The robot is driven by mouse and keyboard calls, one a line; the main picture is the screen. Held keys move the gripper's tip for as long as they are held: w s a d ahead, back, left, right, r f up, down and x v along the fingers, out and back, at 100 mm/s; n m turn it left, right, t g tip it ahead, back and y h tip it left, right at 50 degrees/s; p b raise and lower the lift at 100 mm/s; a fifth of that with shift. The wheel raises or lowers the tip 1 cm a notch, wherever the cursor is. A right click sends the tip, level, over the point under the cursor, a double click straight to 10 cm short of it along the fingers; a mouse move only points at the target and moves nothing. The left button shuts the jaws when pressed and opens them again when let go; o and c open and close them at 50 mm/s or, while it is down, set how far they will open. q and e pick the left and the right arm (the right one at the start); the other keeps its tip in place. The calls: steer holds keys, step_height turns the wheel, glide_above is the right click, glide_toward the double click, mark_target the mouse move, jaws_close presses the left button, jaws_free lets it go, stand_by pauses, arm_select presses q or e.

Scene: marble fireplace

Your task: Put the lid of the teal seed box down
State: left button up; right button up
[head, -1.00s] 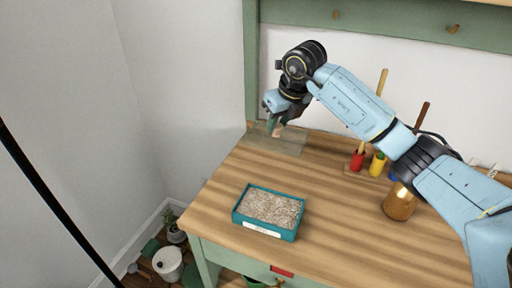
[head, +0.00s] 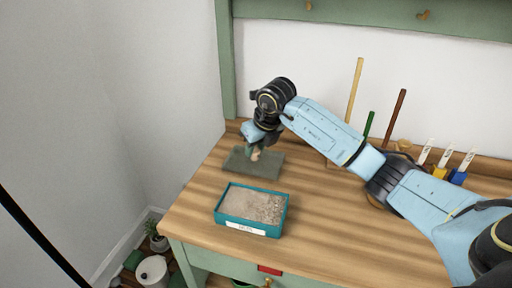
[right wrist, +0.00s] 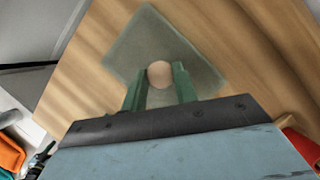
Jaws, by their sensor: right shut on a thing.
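The teal seed box (head: 232,228) stands open on the wooden bench, full of pale seed, with a white label on its front. Its lid (head: 268,170) is a flat, see-through grey-green panel with a round wooden knob. The lid is behind the box, near the bench's back left corner; I cannot tell whether it touches the bench. My right gripper (head: 256,152) is shut on the knob from above. In the right wrist view the green fingers (right wrist: 159,78) flank the knob, and the lid (right wrist: 135,48) spreads beyond them. My left gripper is not in view.
The wooden bench (head: 325,225) is clear around the box. Upright sticks and several labelled markers (head: 441,162) stand along the back right, partly behind my arm. A white pot (head: 152,271) and a plant are on the floor at lower left.

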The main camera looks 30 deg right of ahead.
steer(key=o, duration=1)
steer(key=shift+c, duration=0.2)
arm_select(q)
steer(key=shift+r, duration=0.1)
arm_select(e)
steer(key=shift+r, duration=0.1)
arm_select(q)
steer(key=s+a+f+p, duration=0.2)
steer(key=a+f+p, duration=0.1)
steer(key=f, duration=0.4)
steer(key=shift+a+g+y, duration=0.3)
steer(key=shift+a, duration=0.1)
arm_select(e)
steer(key=v, duration=1.2)
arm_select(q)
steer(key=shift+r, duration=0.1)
arm_select(e)
steer(key=shift+w, duration=0.1)
